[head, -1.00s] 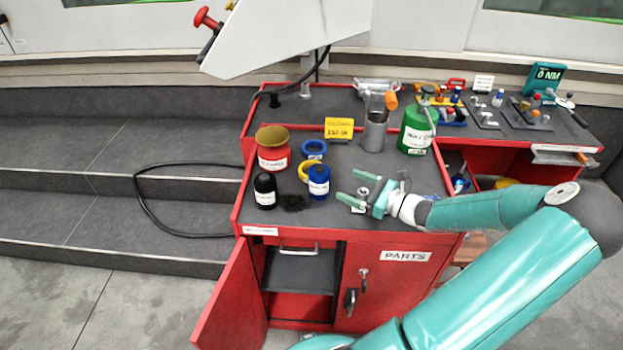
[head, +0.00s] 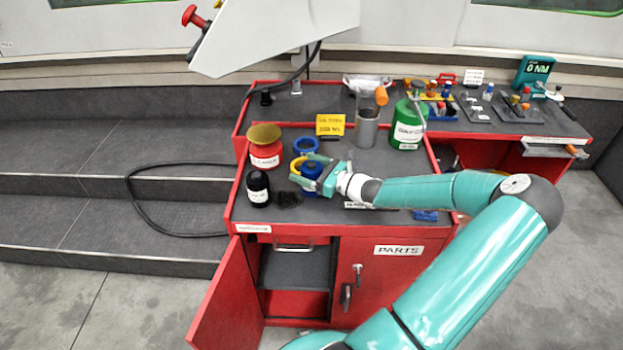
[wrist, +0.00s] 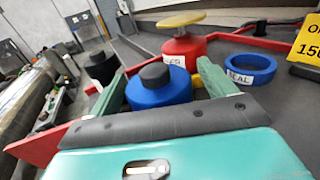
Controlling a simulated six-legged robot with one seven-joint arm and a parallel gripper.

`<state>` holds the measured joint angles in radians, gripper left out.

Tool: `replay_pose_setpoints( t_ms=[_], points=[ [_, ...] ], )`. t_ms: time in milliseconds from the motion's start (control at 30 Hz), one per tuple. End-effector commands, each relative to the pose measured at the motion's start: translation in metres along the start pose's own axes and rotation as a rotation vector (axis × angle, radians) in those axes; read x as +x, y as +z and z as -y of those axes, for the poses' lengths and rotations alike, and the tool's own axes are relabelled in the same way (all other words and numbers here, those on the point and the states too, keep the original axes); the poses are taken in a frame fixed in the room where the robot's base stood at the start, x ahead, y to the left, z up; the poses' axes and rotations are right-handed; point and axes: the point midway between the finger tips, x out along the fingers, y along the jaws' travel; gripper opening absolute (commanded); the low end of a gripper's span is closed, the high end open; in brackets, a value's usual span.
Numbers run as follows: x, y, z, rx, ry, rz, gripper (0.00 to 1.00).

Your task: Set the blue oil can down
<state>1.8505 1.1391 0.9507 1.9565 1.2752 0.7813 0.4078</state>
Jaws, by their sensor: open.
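The blue oil can (head: 312,170), with a dark cap, stands upright on the red cabinet's dark top (head: 345,215), as far as I can tell. My gripper (head: 306,169) is open, with its green fingers on either side of the can. In the wrist view the can (wrist: 158,91) sits between the two spread fingers (wrist: 160,72). The fingers hide part of it, and contact is hard to judge.
A black bottle (head: 258,188) and a red can with a yellow top (head: 265,153) stand to the left. A blue ring (head: 306,145) lies behind. A metal cylinder (head: 367,130) and a green can (head: 408,126) stand to the right. The left cabinet door (head: 233,300) hangs open.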

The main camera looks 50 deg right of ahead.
Motion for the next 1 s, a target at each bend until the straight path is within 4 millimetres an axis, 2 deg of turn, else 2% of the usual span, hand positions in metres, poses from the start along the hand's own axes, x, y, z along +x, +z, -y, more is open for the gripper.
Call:
replay_pose_setpoints(
  t_ms=[100, 267, 600, 867, 1000],
  points=[
    [0.0065, 0.0002, -0.0004, -0.001, 0.001, 0.0, 0.83],
    [0.0061, 0.0002, -0.0004, -0.001, 0.001, 0.0, 0.83],
    [0.0059, 0.0008, -0.0004, -0.001, 0.001, 0.001, 0.19],
    [0.0058, 0.002, -0.0004, -0.002, 0.001, 0.001, 0.19],
    [0.0058, 0.0091, -0.0003, -0.002, 0.001, 0.001, 0.19]
  ],
)
